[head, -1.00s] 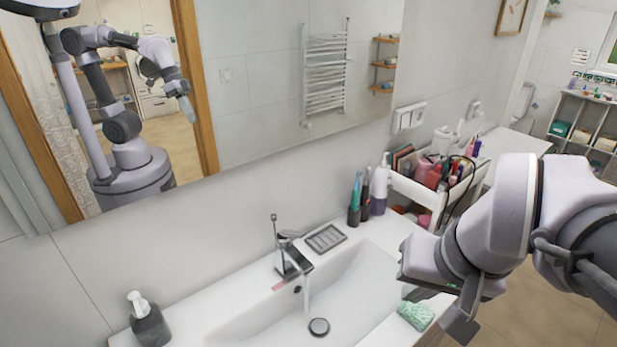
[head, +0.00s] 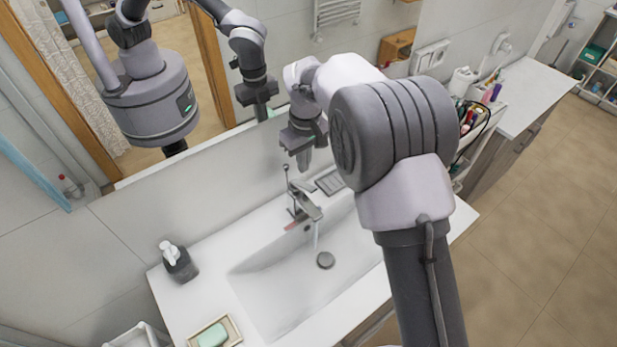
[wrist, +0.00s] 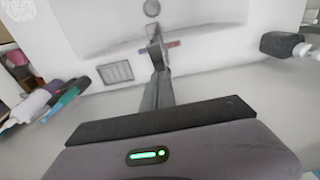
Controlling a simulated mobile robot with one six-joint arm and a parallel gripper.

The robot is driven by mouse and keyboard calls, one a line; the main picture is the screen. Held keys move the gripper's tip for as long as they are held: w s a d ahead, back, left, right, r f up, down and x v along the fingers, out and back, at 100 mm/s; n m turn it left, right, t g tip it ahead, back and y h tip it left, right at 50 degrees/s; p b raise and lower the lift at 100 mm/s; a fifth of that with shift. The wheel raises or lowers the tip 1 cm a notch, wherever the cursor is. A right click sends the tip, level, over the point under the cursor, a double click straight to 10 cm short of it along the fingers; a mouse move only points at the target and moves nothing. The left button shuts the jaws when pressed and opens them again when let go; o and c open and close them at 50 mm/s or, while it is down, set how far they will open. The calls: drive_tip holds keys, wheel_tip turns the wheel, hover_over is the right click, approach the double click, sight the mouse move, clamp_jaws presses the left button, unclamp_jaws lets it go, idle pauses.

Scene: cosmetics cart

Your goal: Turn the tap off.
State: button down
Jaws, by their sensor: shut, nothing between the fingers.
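The chrome tap (head: 306,206) stands at the back rim of the white sink (head: 268,306). A thin stream of water (head: 316,238) runs from its spout into the basin. A thin upright rod rises behind the tap. My gripper (head: 304,162) is shut and empty, pointing down above and slightly behind the tap. In the wrist view the closed fingers (wrist: 158,82) line up with the tap (wrist: 154,50), overlapping its near part. A red mark (wrist: 143,50) and a blue mark (wrist: 173,43) flank the tap. I cannot tell whether the fingers touch it.
A dark soap dispenser (head: 180,265) stands left of the sink. A soap dish (head: 232,330) lies at the front left. A dark slotted tray (head: 330,181) sits right of the tap; bottles (wrist: 62,100) show beside it. The mirror wall is close behind my gripper.

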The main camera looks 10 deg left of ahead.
sight(314, 191)
drive_tip(key=shift+s+d+f, duration=0.2)
drive_tip(key=shift+d+f, duration=0.05)
drive_tip(key=shift+f, duration=0.45)
drive_tip(key=shift+s+d+f, duration=0.25)
drive_tip(key=shift+d+f, duration=0.05)
drive_tip(key=shift+f, duration=0.35)
drive_tip(key=shift+s+d+f, duration=0.2)
drive_tip(key=shift+d+f, duration=0.05)
drive_tip(key=shift+f, duration=0.45)
drive_tip(key=f+b, duration=0.1)
drive_tip(key=b, duration=0.3)
drive_tip(key=s+d+f+t+y+b, duration=0.1)
drive_tip(key=b, duration=0.3)
drive_tip(key=shift+d+f+y, duration=0.1)
drive_tip(key=shift+f+y, duration=0.2)
drive_tip(key=shift+f, duration=0.1)
drive_tip(key=b, duration=0.3)
drive_tip(key=shift+s+d+f+t+y, duration=0.2)
drive_tip(key=shift+d+t+y, duration=0.1)
drive_tip(key=shift+t, duration=0.1)
drive_tip(key=b, duration=0.4)
drive_tip(key=shift+s+f+t+y, duration=0.15)
drive_tip(key=shift+f+t+y, duration=0.15)
drive_tip(key=shift+f+y, duration=0.1)
drive_tip(key=shift+s+d+f+b, duration=0.2)
drive_tip(key=shift+d+b, duration=0.15)
drive_tip(key=shift+b, duration=0.35)
drive_tip(key=shift+r, duration=0.1)
